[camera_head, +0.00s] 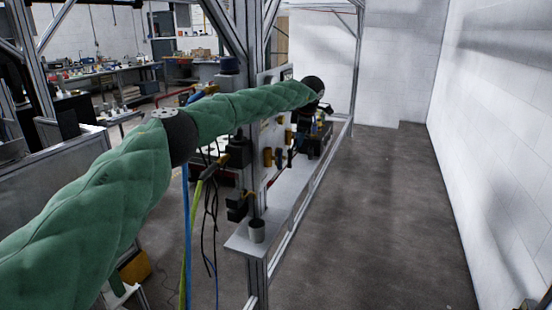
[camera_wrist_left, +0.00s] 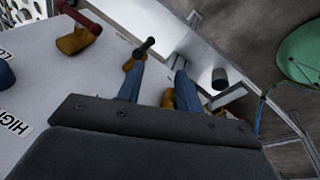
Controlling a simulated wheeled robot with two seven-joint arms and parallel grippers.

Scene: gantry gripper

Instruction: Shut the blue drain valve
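My left arm reaches across to the panel (camera_head: 275,133), and my left gripper (camera_head: 323,108) is small and dark beside its far part. In the left wrist view, the gripper's two blue-grey fingers (camera_wrist_left: 160,82) stand apart with a gap between them. A brass valve with a dark handle (camera_wrist_left: 140,53) shows at the tip of the left finger; I cannot tell whether they touch. Another brass fitting (camera_wrist_left: 169,99) is partly behind the right finger. A blue part (camera_wrist_left: 5,75) is cut off at the left edge; I cannot tell whether it is the drain valve. My right gripper is not in view.
A brass valve with a red handle (camera_wrist_left: 80,37) sits on the panel. An upright metal post (camera_head: 250,180) and hanging hoses (camera_head: 186,240) are near my arm. The floor right of the frame is clear.

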